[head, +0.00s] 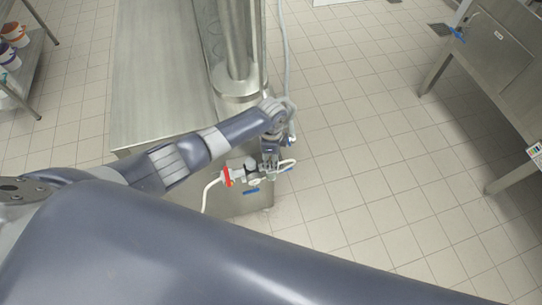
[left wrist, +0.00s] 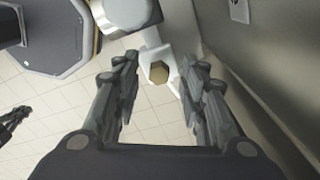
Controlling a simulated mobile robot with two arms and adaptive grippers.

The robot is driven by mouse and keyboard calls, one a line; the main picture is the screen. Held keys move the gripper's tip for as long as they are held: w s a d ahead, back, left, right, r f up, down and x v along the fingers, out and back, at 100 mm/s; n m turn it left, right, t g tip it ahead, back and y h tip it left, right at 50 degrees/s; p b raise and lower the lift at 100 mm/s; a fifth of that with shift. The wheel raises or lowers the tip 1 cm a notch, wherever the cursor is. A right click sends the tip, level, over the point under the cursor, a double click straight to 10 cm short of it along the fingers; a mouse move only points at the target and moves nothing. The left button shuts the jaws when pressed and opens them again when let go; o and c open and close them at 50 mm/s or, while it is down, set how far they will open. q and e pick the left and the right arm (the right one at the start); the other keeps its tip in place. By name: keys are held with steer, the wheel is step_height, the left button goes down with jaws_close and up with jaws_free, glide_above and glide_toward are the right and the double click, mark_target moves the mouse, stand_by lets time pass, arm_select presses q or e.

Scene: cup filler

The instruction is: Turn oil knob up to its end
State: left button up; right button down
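My left gripper (head: 270,160) reaches down to the pipe fittings at the end of the steel machine. In the left wrist view its two dark fingers (left wrist: 160,92) are apart, with nothing clamped between them. A white fitting with a tan hexagonal face (left wrist: 158,73) shows beyond and between the fingertips; I cannot tell whether this is the oil knob. In the head view a blue lever (head: 251,190) and a red clamp (head: 227,177) sit left of the gripper. A dark jointed shape (left wrist: 14,120) at the left edge of the wrist view looks like my right gripper, too small to judge.
The steel machine (head: 160,70) stands left of and behind the fittings, and its wall (left wrist: 265,70) runs close on the right in the wrist view. A white hose (head: 207,195) hangs from the fittings. Tiled floor to the right is clear up to a steel table (head: 500,60).

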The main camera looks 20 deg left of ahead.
arm_select(q)
steer(key=shift+r, duration=0.1)
step_height(320, 180, up, 12)
stand_by(0.6)
stand_by(0.4)
